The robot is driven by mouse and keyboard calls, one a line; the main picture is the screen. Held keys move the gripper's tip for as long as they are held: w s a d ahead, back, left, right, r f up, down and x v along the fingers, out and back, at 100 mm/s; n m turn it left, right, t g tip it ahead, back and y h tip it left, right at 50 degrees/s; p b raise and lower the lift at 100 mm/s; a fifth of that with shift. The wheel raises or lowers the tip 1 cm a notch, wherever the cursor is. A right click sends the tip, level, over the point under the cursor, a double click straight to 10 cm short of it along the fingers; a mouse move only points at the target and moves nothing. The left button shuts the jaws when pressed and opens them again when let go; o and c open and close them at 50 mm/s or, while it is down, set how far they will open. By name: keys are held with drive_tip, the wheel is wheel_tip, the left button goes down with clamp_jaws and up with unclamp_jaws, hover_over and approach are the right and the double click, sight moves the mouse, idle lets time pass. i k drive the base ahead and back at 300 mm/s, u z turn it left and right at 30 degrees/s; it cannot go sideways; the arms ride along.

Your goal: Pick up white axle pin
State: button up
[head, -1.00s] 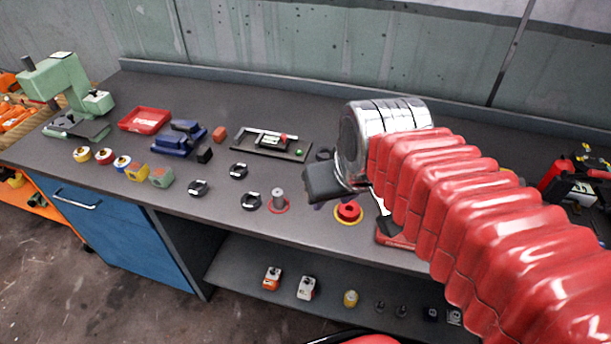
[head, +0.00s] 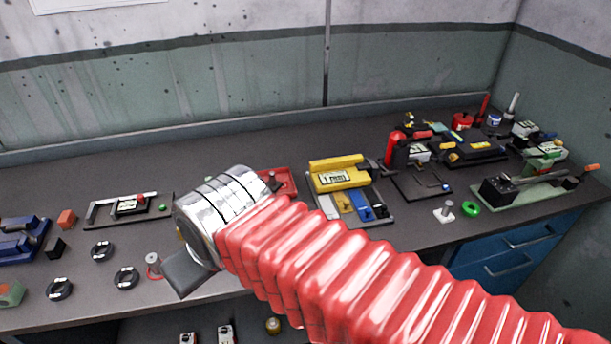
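A small pin with a white square base and a grey upright post (head: 445,212) stands on the right part of the bench in the head view, beside a green ring (head: 471,208). It looks like the white axle pin. My gripper (head: 186,276) is at the left, over the bench's front part, far from this pin. Only one dark finger shows clearly; the silver wrist hides the rest, so I cannot tell whether it is open or what it holds. Another grey pin on a red base (head: 152,261) stands just left of my gripper.
A yellow gauge with a tray (head: 340,173) stands mid-bench. A red clamp device (head: 395,148) stands behind the white-based pin, and a green-based machine (head: 530,190) stands to its right. Black rings (head: 126,278) lie at the left. The wall bounds the back.

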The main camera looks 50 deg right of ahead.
sight(444, 215)
drive_tip(key=z, duration=2.2)
drive_tip(key=k, duration=0.5)
drive_tip(key=z, duration=0.5)
drive_tip(key=i, duration=0.45)
drive_tip(key=u, duration=0.05)
